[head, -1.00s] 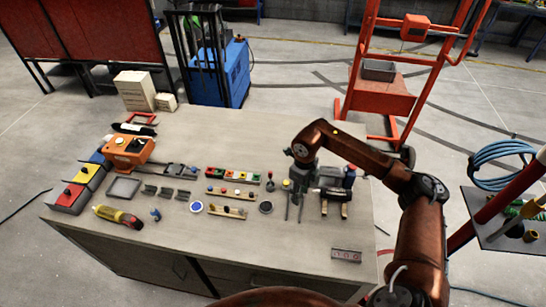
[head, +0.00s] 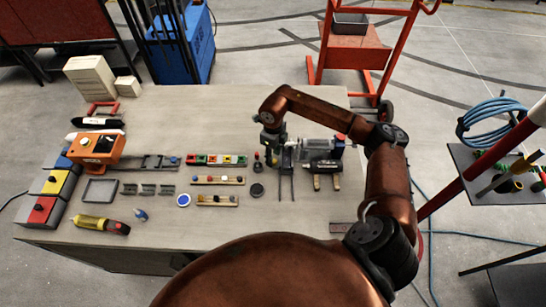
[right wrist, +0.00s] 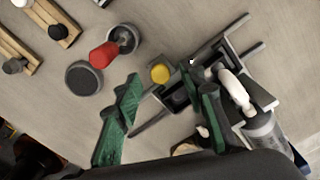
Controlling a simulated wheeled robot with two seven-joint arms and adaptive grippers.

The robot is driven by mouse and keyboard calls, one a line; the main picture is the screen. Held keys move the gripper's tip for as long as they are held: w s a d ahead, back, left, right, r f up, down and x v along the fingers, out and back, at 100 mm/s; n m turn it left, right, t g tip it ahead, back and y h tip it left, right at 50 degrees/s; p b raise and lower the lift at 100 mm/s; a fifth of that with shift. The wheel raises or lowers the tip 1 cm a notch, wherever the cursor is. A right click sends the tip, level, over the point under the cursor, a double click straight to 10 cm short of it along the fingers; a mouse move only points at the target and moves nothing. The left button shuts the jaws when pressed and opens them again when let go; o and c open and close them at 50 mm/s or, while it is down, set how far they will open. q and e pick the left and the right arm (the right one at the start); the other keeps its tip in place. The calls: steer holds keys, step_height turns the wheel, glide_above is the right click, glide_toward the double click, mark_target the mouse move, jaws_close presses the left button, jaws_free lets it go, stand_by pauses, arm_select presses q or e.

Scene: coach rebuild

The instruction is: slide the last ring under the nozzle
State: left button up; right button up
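My right gripper (head: 271,146) is over the right half of the bench, its fingers apart, as the right wrist view (right wrist: 162,82) shows. Nothing is between the fingertips; a yellow knob (right wrist: 160,73) shows beyond them on a dark fixture with long prongs (head: 285,188). To the right is a device with a clear cylinder (head: 319,147) and red cap, probably carrying the nozzle; the nozzle itself I cannot make out. A red-handled piece (right wrist: 104,55) in a round dark base and a flat dark disc (right wrist: 84,78) lie left. I cannot tell which part is the last ring. My left gripper is out of view.
An orange device (head: 97,147) stands farther left. The bench's back strip is clear.

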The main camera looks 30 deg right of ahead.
steer(key=shift+f, duration=1)
jaws_close()
